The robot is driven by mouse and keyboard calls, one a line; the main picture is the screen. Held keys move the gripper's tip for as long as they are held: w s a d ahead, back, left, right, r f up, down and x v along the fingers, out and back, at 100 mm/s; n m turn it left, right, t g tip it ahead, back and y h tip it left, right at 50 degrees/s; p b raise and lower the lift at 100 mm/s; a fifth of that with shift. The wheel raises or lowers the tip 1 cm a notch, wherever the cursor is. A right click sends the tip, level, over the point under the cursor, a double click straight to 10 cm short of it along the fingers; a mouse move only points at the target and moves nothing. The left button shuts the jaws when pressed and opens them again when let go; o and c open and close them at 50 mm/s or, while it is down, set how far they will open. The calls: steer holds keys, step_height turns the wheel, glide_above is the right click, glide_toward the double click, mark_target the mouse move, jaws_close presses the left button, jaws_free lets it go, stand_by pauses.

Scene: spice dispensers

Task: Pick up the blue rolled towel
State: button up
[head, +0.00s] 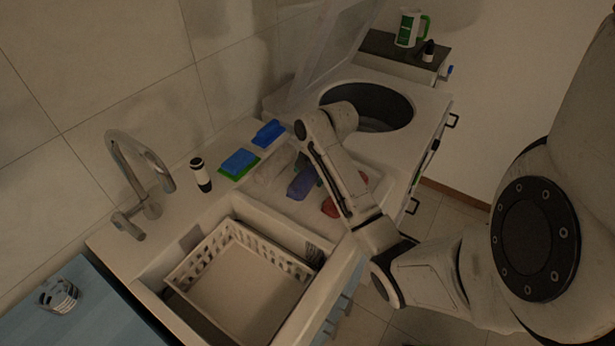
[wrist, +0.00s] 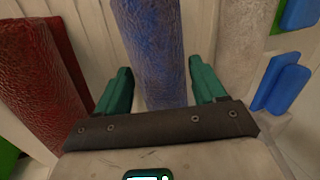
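The blue rolled towel (head: 301,184) lies on the counter beyond the sink in the head view, partly behind my arm. In the wrist view the blue towel (wrist: 150,45) runs from the top edge down between the two teal fingers of my gripper (wrist: 160,82). My gripper is open, with a gap on each side of the towel, so the fingers do not press it. How far down they reach beside it I cannot tell.
A red rolled towel (wrist: 38,75) lies left of the blue one and a pale rolled towel (wrist: 245,45) right. Blue and green sponges (head: 239,163) lie near the wall. A white basket (head: 240,270) sits in the sink, beside a faucet (head: 140,170). A round-tub appliance (head: 400,95) stands behind.

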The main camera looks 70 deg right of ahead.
steer(key=c, duration=0.8)
steer(key=shift+c, duration=0.2)
steer(key=shift+r, duration=0.15)
